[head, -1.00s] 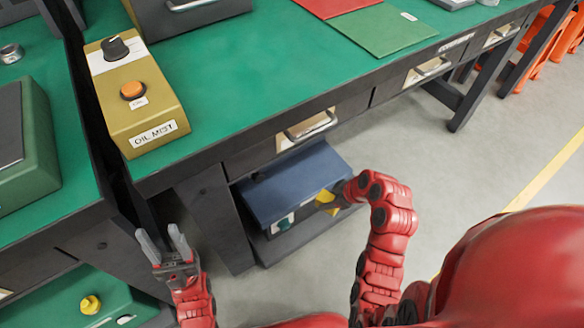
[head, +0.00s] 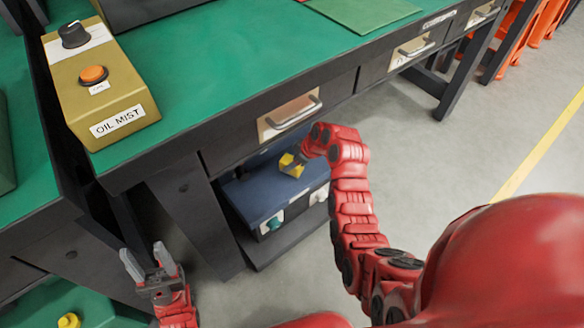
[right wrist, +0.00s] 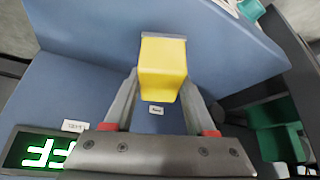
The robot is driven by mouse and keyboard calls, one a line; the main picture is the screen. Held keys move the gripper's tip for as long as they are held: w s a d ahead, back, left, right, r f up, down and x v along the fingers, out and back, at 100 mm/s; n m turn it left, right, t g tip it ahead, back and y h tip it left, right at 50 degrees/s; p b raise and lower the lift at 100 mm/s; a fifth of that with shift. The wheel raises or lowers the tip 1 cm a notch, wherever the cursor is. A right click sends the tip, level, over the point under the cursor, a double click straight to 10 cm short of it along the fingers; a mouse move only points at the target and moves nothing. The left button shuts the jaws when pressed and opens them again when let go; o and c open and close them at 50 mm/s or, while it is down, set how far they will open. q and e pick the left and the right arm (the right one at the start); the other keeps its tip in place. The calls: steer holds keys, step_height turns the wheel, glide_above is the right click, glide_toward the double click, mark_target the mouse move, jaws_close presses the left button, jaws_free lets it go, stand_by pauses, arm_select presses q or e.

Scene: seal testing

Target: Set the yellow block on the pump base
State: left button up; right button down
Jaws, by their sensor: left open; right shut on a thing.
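The yellow block (head: 291,165) is between the fingers of my right gripper (head: 298,158), over the top of a blue unit (head: 256,195) under the bench. In the right wrist view the yellow block (right wrist: 163,72) is gripped between both fingers, above or against the blue surface (right wrist: 85,85); I cannot tell whether it touches. Which part is the pump base I cannot tell for sure; the blue unit is what lies under the block. My left gripper (head: 149,261) is open and empty at the lower left, fingers pointing up.
The green bench top (head: 230,70) and its drawer handle (head: 294,112) overhang the blue unit closely. A yellow oil mist box (head: 125,105) stands on the bench. A yellow knob (head: 69,320) shows at lower left. A green display (right wrist: 42,150) is beside the block.

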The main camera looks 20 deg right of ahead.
step_height(320, 180, down, 2)
steer(key=shift+f+b, duration=0.1)
steer(key=shift+b, duration=0.2)
steer(key=shift+c, duration=1.1)
jaws_free()
steer(key=shift+r, duration=0.35)
steer(key=p+v, duration=0.4)
steer(key=v, duration=0.7)
steer(key=shift+s+d+r, duration=0.15)
steer(key=shift+s+r, duration=0.05)
steer(key=shift+s, duration=0.05)
